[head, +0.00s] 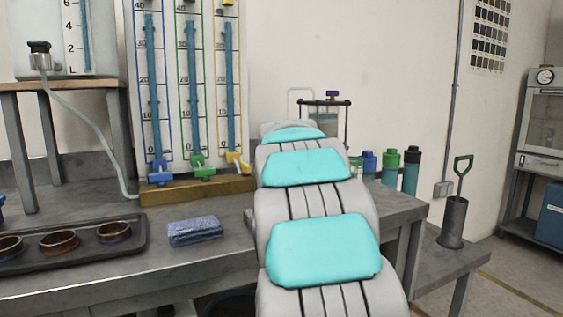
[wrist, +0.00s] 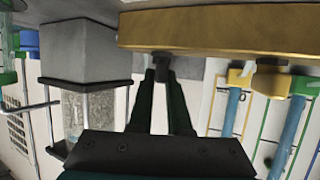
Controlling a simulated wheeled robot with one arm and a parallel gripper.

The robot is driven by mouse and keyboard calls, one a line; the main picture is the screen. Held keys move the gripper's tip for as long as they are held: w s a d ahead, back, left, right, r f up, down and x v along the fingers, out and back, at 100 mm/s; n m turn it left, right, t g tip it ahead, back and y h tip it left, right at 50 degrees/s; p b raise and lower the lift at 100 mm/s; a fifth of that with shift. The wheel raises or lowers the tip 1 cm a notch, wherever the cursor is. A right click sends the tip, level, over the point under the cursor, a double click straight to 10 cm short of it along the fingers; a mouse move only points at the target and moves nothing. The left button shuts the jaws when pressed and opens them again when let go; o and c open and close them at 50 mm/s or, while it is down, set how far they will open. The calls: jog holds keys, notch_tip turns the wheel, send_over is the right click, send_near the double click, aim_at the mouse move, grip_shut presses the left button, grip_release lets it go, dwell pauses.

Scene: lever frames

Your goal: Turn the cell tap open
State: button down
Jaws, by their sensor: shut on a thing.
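My gripper (wrist: 164,82) shows in the wrist view, its two dark fingers reaching up to the bar and closed on a small dark grey piece (wrist: 163,62), which appears to be the cell tap. The piece sits at the edge of the yellow-brown base bar (wrist: 225,30), near its left end in that view. The fingers hide much of it, so its handle angle cannot be told. The glass cell (wrist: 88,112), with a grainy fill, stands to the left in a dark frame. In the head view my arm hides the gripper and the tap; the cell (head: 340,117) shows partly behind it.
The tube board has blue (head: 160,172), green (head: 202,167) and yellow (head: 237,163) taps along its base. Capped bottles (head: 389,170) stand right of my arm.

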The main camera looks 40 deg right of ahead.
jog(key=shift+s+d+n+t+y+b, duration=0.1)
jog(key=shift+n+t+y+b, duration=0.35)
jog(key=shift+n+y, duration=0.6)
jog(key=shift+d+n+t+y+b, duration=0.1)
jog(key=shift+n+t+y, duration=0.55)
jog(key=shift+n+y, duration=0.4)
jog(key=shift+d+n+y, duration=0.1)
jog(key=shift+n+y, duration=0.2)
jog(key=shift+y, duration=0.1)
jog(key=c, duration=0.9)
grip_release()
jog(key=shift+o, duration=0.2)
jog(key=shift+s, duration=0.15)
jog(key=b+v, duration=0.1)
jog(key=v, duration=0.6)
jog(key=shift+s, duration=0.3)
jog(key=shift+r, duration=0.1)
